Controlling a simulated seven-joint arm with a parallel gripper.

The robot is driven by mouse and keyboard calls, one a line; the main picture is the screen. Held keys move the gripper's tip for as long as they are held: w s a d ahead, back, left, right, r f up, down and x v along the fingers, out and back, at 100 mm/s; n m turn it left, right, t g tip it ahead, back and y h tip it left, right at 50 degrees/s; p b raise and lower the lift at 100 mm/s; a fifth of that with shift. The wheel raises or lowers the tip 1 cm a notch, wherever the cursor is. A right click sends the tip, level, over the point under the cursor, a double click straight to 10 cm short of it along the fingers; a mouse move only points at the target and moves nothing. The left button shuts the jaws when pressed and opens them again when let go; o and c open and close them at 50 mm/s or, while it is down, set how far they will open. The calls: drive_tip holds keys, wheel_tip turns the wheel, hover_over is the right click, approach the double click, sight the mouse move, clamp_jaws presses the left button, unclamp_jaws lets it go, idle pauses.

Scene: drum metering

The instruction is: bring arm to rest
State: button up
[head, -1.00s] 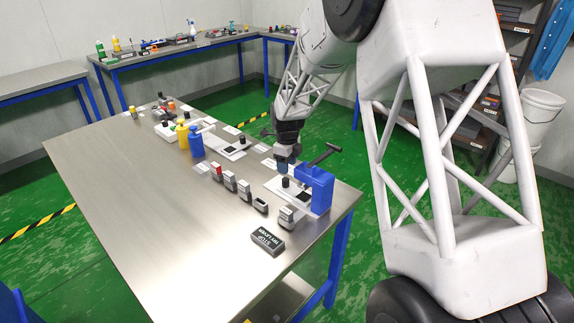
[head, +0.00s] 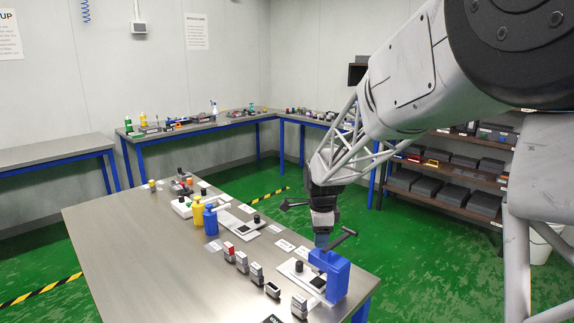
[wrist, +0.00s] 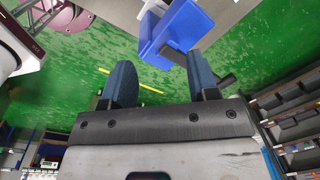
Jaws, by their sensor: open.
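My gripper (wrist: 163,88) is open and empty in the wrist view, its two blue fingers apart with green floor between and beyond them. In the head view my gripper (head: 322,238) hangs near the right end of the steel table, just behind a blue block-shaped fixture (head: 330,275) with a dark handle bar. The fingertips are partly hidden there. The same blue fixture shows beyond the fingers in the wrist view (wrist: 185,25). I cannot tell the exact gap between it and the fingers.
Benches (head: 200,128) stand along the back wall and shelves (head: 445,185) at the right.

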drive_tip(key=s+d+r+n, duration=0.2)
drive_tip(key=s+n, duration=0.3)
drive_tip(key=s, duration=0.8)
drive_tip(key=s+d+r+n+t, duration=0.1)
drive_tip(key=s+d+n, duration=0.3)
drive_tip(key=s, duration=0.9)
drive_tip(key=s+d+r+n, duration=0.3)
drive_tip(key=s+n, duration=0.5)
drive_tip(key=s, duration=0.5)
drive_tip(key=shift+r+t, duration=0.4)
drive_tip(key=shift+r, duration=0.1)
